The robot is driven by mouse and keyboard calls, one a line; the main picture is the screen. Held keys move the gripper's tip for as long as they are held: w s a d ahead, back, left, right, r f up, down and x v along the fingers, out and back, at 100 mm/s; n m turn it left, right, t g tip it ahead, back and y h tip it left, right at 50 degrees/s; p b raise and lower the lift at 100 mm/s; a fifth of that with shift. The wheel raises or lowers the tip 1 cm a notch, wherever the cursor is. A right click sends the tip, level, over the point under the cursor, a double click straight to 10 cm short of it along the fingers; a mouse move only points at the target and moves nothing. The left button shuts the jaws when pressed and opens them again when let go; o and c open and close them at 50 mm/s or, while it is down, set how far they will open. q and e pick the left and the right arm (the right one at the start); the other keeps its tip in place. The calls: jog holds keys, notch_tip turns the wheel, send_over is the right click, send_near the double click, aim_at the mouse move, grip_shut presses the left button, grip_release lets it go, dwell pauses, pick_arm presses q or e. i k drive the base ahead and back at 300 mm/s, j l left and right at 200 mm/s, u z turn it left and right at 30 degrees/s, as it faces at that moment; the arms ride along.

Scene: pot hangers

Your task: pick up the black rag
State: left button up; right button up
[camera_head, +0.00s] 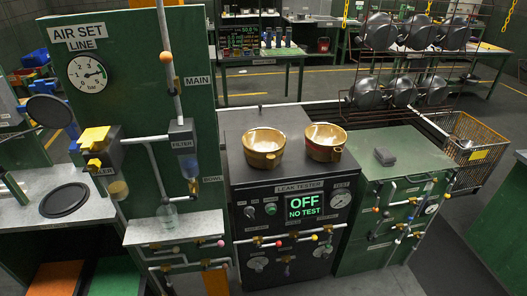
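A small dark grey, folded-looking piece (385,156), which looks like the black rag, lies on the flat top of the green cabinet (420,150) at the right. Its top is uncovered and nothing touches it from above. Neither of my grippers shows in the head view.
Two yellow-brown bowls (264,147) (325,141) stand on the black leak tester (290,195), left of the rag. A rack of metal pots (400,60) rises behind. A wire basket (468,145) stands at the right. The cabinet top around the rag is clear.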

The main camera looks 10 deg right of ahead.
aim_at(384, 157)
jog(key=z, duration=1.25)
